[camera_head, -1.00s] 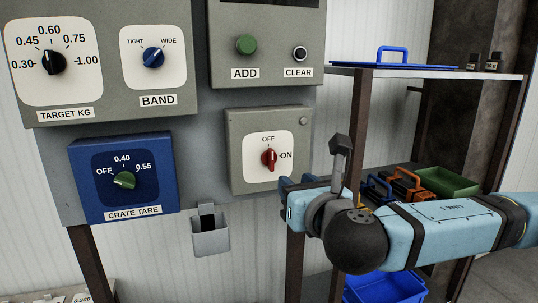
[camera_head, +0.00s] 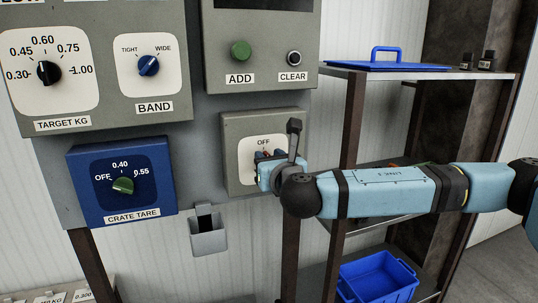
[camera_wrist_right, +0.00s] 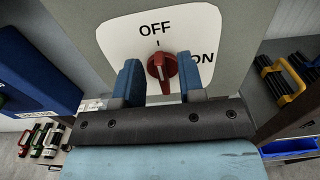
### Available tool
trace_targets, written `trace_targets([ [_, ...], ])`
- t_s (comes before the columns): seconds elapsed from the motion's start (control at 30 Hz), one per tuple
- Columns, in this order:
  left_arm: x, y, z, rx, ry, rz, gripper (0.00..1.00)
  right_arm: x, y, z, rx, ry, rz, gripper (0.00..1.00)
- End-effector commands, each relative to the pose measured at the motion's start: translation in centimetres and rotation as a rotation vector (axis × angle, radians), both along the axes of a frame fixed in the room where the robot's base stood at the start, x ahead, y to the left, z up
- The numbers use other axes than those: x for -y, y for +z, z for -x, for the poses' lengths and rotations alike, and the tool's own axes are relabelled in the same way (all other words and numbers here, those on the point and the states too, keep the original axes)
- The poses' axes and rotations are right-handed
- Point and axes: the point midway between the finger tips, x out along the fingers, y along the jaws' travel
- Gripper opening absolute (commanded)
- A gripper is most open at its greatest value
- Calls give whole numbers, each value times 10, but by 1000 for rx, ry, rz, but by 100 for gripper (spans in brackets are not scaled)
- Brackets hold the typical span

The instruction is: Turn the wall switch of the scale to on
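The wall switch is a red knob (camera_wrist_right: 163,72) on a white plate (camera_wrist_right: 205,35) marked OFF at the top and ON at the right. In the right wrist view its pointer stands nearly upright, toward the OFF mark. My right gripper (camera_wrist_right: 159,76) is open, with one blue finger on each side of the knob and small gaps visible between them. In the head view my right gripper (camera_head: 268,158) is at the grey switch box (camera_head: 233,128) and hides most of the knob and the ON label. My left gripper is not in view.
The blue CRATE TARE box (camera_head: 85,180) is to the left, with a small grey holder (camera_head: 208,241) below the switch box. The ADD button (camera_head: 240,51) and CLEAR button (camera_head: 294,58) are above. A shelf (camera_head: 490,76) with a blue tray stands at the right.

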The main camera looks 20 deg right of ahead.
Motion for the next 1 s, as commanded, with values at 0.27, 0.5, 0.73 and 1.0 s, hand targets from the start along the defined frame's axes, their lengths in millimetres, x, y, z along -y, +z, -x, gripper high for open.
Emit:
trace_targets([
  [0.27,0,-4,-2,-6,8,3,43,0,-1,-3,0,-1,0,36],
  [0.5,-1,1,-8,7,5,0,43,0,0,-3,0,0,0,0],
  [0.73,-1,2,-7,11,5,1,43,0,-1,-3,-1,-1,-8,0],
  [1.0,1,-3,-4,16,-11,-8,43,2,-4,-3,-5,0,-102,0],
])
